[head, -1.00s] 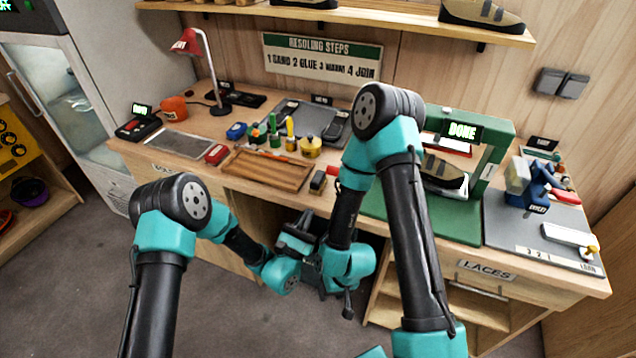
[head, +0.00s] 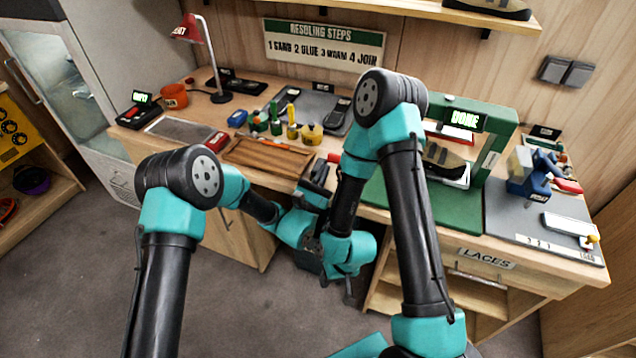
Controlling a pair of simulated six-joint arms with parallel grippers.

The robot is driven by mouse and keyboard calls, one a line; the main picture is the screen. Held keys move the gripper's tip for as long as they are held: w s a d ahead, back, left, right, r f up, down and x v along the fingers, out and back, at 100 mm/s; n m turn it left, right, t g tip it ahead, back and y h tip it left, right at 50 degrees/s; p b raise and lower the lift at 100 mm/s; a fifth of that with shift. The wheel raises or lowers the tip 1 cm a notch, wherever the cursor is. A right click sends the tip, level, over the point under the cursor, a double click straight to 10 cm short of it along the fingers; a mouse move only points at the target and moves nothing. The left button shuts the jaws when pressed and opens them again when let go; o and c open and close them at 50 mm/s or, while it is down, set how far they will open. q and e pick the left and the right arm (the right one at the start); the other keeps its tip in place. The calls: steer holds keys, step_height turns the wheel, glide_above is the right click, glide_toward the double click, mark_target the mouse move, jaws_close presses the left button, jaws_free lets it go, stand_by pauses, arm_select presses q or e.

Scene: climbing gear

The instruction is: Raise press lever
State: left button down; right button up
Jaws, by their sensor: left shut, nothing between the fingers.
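The green press (head: 503,135) stands on the right half of the bench, with a screen (head: 465,119) reading DONE. A shoe (head: 442,160) sits inside it on a light block. A red grip (head: 334,158) shows just left of my right forearm. It may be the end of the press lever, but the arm hides what it joins. My left gripper (head: 320,174) is shut and empty, pointing up at the bench's front edge, just below and left of the red grip. My right wrist is low in front of the bench; its fingers cannot be made out clearly.
A wooden tray (head: 266,157) and several glue bottles and jars stand left of the press. A grey mat (head: 540,222) with a blue clamp tool (head: 527,182) lies to its right. My right arm crosses in front of the press. The floor at the lower left is clear.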

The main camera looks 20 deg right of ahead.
arm_select(q)
steer(key=shift+w+d+r, duration=0.1)
steer(key=shift+r, duration=0.2)
stand_by(0.4)
